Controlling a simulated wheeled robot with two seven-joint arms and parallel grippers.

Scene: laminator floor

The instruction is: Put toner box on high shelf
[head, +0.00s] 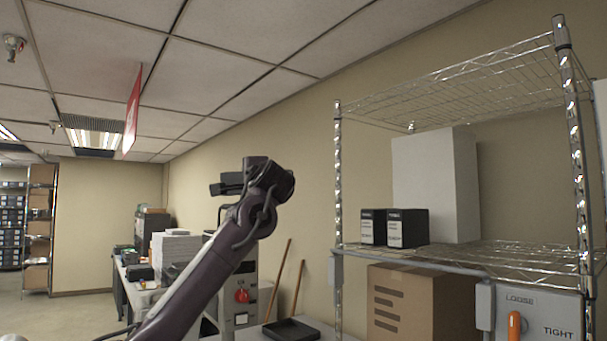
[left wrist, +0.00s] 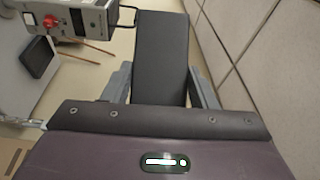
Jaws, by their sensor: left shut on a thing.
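My left gripper (head: 228,184) is raised in the middle of the head view, left of the wire shelf rack and clear of it. In the left wrist view its two grey fingers (left wrist: 163,88) are shut on a dark box (left wrist: 160,50), the toner box, which extends away between them. Its label is not visible. In the head view the held box is hard to tell from the dark gripper. The high shelf (head: 470,262) of the rack bears two small black boxes with white labels (head: 372,228) (head: 407,228) at its left front. My right gripper is not in view.
A tall white box (head: 435,185) stands behind the black boxes. Shelf space to its right is bare. A wire top tier (head: 460,80) and chrome posts (head: 338,200) frame the opening. A cardboard box (head: 420,303) sits below. A grey machine with a red knob (head: 242,296) stands left.

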